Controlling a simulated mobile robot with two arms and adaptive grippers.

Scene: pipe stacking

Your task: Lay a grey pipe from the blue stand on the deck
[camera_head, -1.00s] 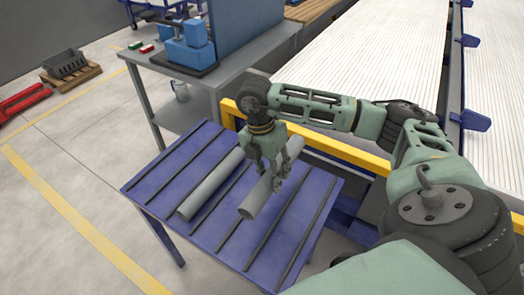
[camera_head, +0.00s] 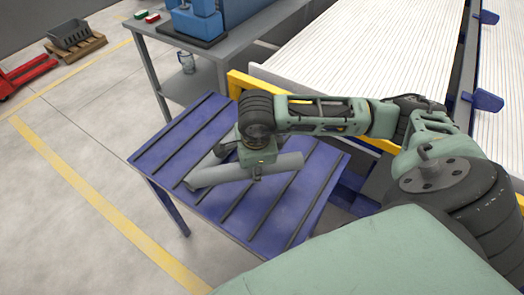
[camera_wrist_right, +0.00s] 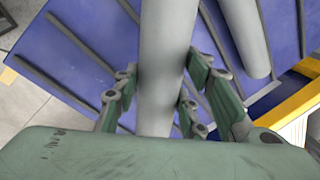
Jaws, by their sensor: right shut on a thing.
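My right gripper (camera_head: 258,166) is over the blue stand (camera_head: 262,215), shut on a grey pipe (camera_head: 287,163). The held pipe lies crosswise to the stand's dark ribs and appears raised above the top. In the right wrist view the held pipe (camera_wrist_right: 168,40) runs between the fingers (camera_wrist_right: 160,88). A second grey pipe (camera_head: 206,163) rests on the stand, partly hidden behind the held pipe and gripper; it also shows in the right wrist view (camera_wrist_right: 245,35). The deck (camera_head: 375,45) is the white ribbed surface at the back right. My left gripper is not in view.
A yellow rail (camera_head: 240,86) stands between the blue stand and the deck. A grey workbench (camera_head: 150,42) with blue equipment is behind the stand. Blue brackets (camera_head: 487,97) line the deck's right side. The floor at left is clear near the stand.

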